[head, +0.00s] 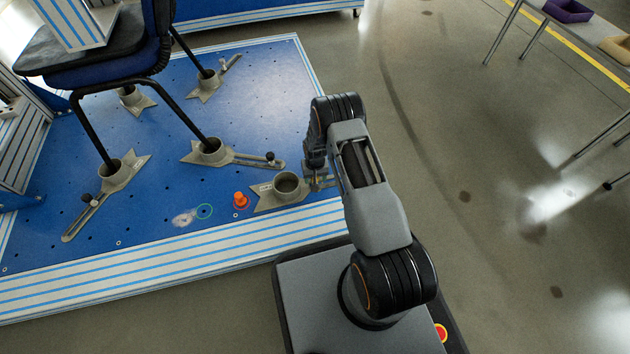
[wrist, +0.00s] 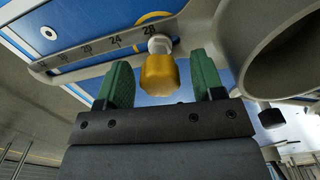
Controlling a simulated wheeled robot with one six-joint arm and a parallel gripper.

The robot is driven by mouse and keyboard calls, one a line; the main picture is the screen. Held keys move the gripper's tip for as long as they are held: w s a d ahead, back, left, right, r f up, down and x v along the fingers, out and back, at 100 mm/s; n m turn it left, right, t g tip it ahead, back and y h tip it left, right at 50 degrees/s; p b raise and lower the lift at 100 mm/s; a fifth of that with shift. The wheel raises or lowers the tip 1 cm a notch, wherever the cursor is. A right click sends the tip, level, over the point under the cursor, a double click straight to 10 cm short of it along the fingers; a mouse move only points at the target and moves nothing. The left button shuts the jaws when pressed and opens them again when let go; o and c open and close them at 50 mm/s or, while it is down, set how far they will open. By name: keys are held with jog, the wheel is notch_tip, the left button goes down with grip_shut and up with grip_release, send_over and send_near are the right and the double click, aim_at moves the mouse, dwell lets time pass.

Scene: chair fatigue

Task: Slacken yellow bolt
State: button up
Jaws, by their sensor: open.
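The yellow bolt (wrist: 159,76) shows in the wrist view as a yellow knob on a metal shank. It sits at the numbered arm (wrist: 98,47) of a grey clamp, beside the "28" mark. My gripper (wrist: 160,80) is open, with a green finger on each side of the knob and a visible gap to each. In the head view the clamp's round cup (head: 288,185) stands on the blue platform near its front right corner. My gripper (head: 318,178) is at the right of this cup. The bolt is hidden there behind my arm.
A chair (head: 95,75) stands on the platform (head: 160,185) with its legs in similar clamps. An orange knob (head: 241,199) is left of the cup. A table with bins (head: 567,10) is at the upper right. The floor (head: 480,230) to the right is clear.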

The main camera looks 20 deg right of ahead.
jog(key=shift+m, duration=0.5)
jog(key=m, duration=0.4)
jog(key=shift+m, duration=2)
jog(key=m, duration=0.4)
